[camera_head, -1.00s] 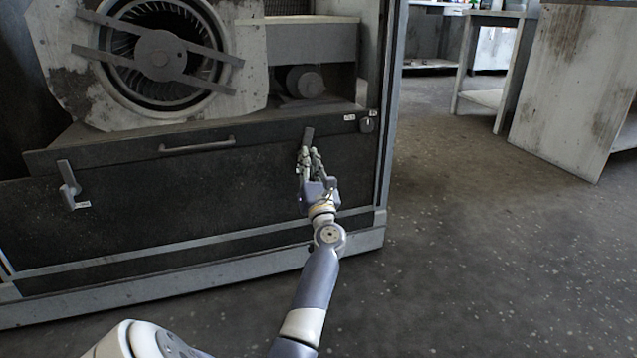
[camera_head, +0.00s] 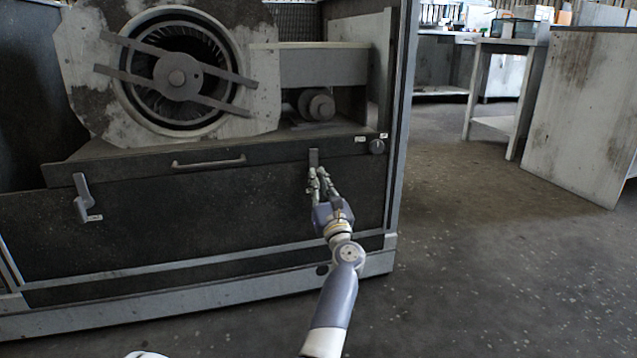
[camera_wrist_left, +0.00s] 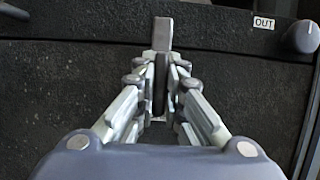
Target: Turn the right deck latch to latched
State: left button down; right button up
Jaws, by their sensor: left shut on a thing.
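The right deck latch (camera_head: 313,158) is a grey lever on the dark front panel below the deck, near its right end. It stands about upright in the head view. In the left wrist view the latch (camera_wrist_left: 162,35) sticks out between the fingers, its top end free and its lower part partly hidden by them. My left gripper (camera_head: 318,178) is shut on this latch, with a finger on each side; its fingers also show in the left wrist view (camera_wrist_left: 160,85). My right gripper is not in view.
The left deck latch (camera_head: 82,190) sits at the panel's left. A deck handle (camera_head: 208,163) lies between the latches. A small knob (camera_head: 377,146) is right of my gripper, near an "OUT" label (camera_wrist_left: 263,22). The blower (camera_head: 175,75) stands above.

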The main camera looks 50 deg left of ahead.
aim_at(319, 171)
pick_arm(q)
jog(key=c, duration=1.7)
grip_release()
jog(key=shift+f, duration=0.1)
jog(key=shift+r, duration=0.2)
notch_tip(319, 171, up, 10)
jog(key=shift+f, duration=0.15)
